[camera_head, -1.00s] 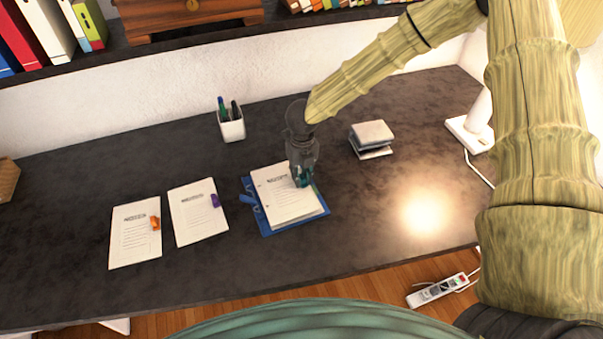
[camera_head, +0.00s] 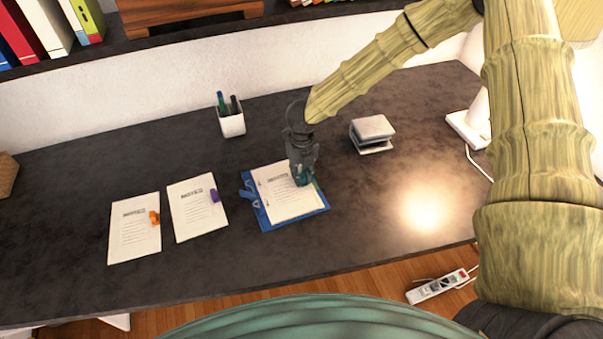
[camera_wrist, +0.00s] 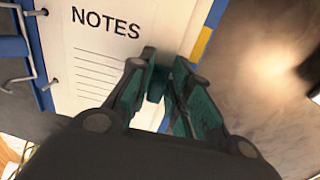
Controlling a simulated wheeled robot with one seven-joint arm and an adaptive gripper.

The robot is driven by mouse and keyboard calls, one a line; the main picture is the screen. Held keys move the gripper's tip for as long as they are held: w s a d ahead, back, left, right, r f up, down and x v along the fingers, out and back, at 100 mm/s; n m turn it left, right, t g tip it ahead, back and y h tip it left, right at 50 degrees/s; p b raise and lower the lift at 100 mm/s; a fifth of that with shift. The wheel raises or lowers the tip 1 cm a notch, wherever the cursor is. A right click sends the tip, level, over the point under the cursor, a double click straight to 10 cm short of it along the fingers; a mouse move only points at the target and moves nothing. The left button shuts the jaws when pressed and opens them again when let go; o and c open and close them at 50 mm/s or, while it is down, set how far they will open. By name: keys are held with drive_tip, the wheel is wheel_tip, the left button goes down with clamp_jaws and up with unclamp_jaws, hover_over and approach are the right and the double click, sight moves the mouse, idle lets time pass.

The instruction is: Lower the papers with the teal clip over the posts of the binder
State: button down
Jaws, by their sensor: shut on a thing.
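The papers with the teal clip (camera_head: 286,203) lie over the blue binder (camera_head: 264,222) on the desk, with the NOTES heading up. In the wrist view the papers (camera_wrist: 80,60) fill the left half, and the teal clip (camera_wrist: 157,84) shows between the fingertips. My gripper (camera_head: 302,176) points down at the right side of the papers and is shut on the clip. The binder's metal posts (camera_wrist: 42,86) show at the left edge of the papers in the wrist view. I cannot tell whether the posts pass through the holes. The binder's blue edge shows on both sides of the papers.
Papers with a purple clip (camera_head: 197,215) and papers with an orange clip (camera_head: 134,232) lie to the left. A pen cup (camera_head: 231,122) stands behind, and a grey stack (camera_head: 372,132) sits to the right. The desk's front and right are clear.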

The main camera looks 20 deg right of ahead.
drive_tip(key=c, duration=1.3)
unclamp_jaws()
drive_tip(key=shift+o, duration=0.2)
drive_tip(key=shift+r, duration=0.1)
wheel_tip(320, 180, up, 12)
drive_tip(key=shift+d, duration=0.15)
